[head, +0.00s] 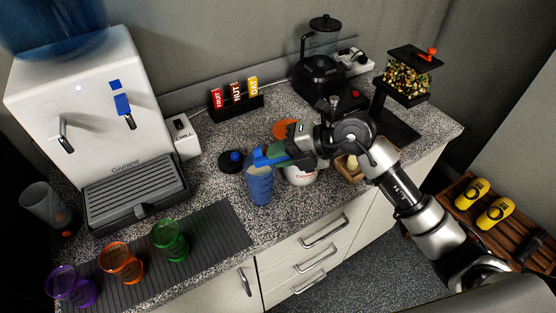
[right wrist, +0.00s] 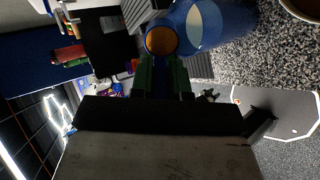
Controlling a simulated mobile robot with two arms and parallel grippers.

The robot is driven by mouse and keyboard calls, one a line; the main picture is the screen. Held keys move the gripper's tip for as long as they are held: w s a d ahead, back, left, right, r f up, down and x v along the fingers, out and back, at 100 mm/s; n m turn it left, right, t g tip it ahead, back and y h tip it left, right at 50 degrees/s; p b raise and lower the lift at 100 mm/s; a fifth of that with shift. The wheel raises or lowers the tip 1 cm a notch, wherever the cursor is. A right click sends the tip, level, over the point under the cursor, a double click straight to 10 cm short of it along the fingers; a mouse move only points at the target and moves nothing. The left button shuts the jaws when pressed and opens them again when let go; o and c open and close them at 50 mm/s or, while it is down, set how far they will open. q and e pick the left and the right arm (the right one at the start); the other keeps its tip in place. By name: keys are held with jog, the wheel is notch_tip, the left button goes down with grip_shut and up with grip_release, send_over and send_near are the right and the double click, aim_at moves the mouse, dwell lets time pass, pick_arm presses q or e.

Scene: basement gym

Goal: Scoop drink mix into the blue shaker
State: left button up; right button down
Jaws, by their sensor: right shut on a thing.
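The blue shaker (head: 260,188) stands upright and without a lid on the speckled counter in the head view; its translucent side shows in the right wrist view (right wrist: 218,25). My right gripper (head: 285,154) is shut on a small blue scoop (head: 265,155), just above the shaker's mouth. In the right wrist view the scoop (right wrist: 162,37) shows orange-brown mix inside, and the green fingers (right wrist: 163,78) meet its handle. A white tub (head: 300,176) stands right of the shaker, partly hidden under my gripper. My left gripper is out of view.
A black lid with a blue cap (head: 233,160) and an orange lid (head: 286,128) lie behind. The water dispenser (head: 120,120) stands left. Purple, orange and green cups (head: 170,240) stand on the ribbed mat (head: 215,232). A blender (head: 322,65) is at the back.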

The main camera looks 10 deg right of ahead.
jog(key=f+y+b, duration=0.1)
jog(key=y+b, duration=0.1)
jog(key=b, duration=0.1)
jog(key=f+t+y+b, duration=0.1)
jog(key=y+b, duration=0.1)
jog(key=b, duration=0.2)
jog(key=shift+s+d+f, duration=0.1)
jog(key=shift+s+d, duration=0.05)
jog(key=shift+d, duration=0.25)
dwell(0.6)
